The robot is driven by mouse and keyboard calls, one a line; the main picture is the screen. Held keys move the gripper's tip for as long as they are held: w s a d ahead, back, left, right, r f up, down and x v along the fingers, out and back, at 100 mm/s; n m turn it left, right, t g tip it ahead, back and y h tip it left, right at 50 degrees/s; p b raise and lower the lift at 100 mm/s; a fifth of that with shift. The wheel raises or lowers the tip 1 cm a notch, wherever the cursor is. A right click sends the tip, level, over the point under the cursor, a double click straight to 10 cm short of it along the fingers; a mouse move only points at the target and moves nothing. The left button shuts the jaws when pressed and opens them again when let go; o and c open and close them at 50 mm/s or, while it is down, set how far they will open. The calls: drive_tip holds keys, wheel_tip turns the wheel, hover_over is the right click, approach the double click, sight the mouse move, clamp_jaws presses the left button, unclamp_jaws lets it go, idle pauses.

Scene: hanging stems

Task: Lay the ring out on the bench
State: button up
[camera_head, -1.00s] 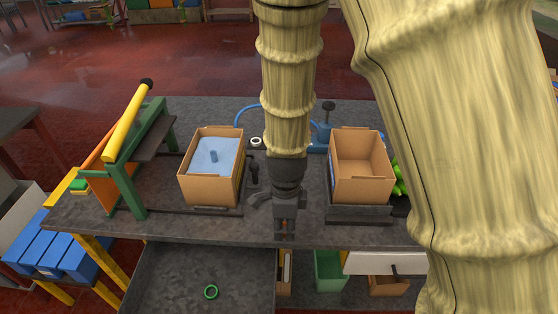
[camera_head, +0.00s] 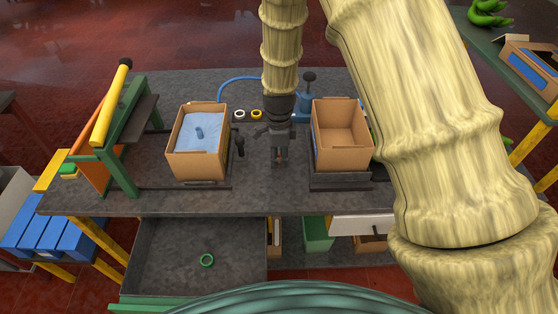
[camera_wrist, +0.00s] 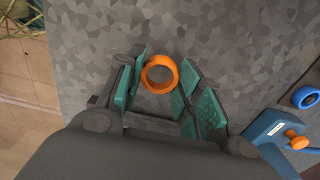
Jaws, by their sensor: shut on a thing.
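An orange ring (camera_wrist: 160,74) sits between the green-padded fingers of my gripper (camera_wrist: 158,88) in the wrist view, and the fingers are shut on it. In the head view my gripper (camera_head: 280,158) points down over the grey bench (camera_head: 262,193), between two cardboard boxes. The ring is too small there to make out clearly. A blue ring (camera_wrist: 306,97) shows at the right in the wrist view.
The left box (camera_head: 182,165) holds a blue sheet with a peg; the right box (camera_head: 343,157) looks empty. A blue device (camera_head: 303,105) with a dark knob stands behind. A green frame with a yellow bar (camera_head: 110,105) stands at the left.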

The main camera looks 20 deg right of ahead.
sight(279, 169)
drive_tip(key=shift+f+p, duration=0.85)
drive_tip(key=shift+f, duration=0.85)
drive_tip(key=shift+f, duration=0.15)
drive_tip(key=o, duration=0.7)
drive_tip(key=shift+r+b, duration=2)
drive_tip(key=shift+r, duration=4.15)
